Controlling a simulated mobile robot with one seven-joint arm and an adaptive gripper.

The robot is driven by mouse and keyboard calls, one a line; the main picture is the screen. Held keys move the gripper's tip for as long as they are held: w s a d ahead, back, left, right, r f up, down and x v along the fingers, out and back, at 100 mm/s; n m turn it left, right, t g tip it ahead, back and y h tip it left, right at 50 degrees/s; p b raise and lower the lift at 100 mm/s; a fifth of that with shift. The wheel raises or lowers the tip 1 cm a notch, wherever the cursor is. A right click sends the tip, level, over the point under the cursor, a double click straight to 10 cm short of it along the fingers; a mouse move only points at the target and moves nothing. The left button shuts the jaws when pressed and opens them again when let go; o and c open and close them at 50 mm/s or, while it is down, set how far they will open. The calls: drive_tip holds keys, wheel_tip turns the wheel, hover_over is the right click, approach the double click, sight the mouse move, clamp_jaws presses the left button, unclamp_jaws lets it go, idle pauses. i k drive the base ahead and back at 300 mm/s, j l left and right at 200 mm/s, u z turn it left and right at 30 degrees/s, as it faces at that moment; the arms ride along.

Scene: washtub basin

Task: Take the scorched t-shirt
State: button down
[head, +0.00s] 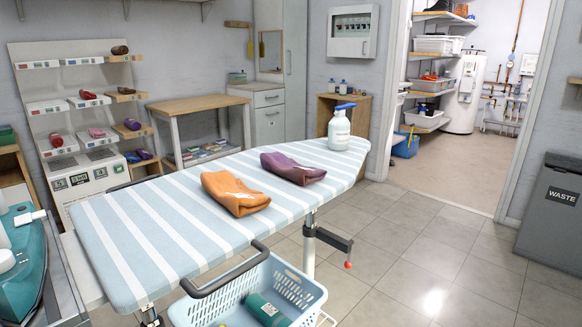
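Two folded cloths lie side by side on the blue-and-white striped ironing board (130,240). One is an orange folded garment (236,193), nearer the middle of the board. The other is a purple folded garment (292,168), just behind it and to the right. I cannot tell for sure from this view which of them is scorched. My gripper is not in view, so its state does not show.
A white spray bottle (339,130) with a blue top stands at the board's far end. A light blue basket (305,292) holding a green rolled item (266,309) stands in front. A teal iron (22,265) is at left. Tiled floor at right is clear before the waste bin (553,215).

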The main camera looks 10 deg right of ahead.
sight(278, 162)
drive_tip(key=i+z, duration=0.25)
drive_tip(key=z, duration=0.15)
drive_tip(key=i+j+z, duration=0.2)
drive_tip(key=z, duration=0.2)
drive_tip(key=i+j+z, duration=0.3)
drive_tip(key=j, duration=0.25)
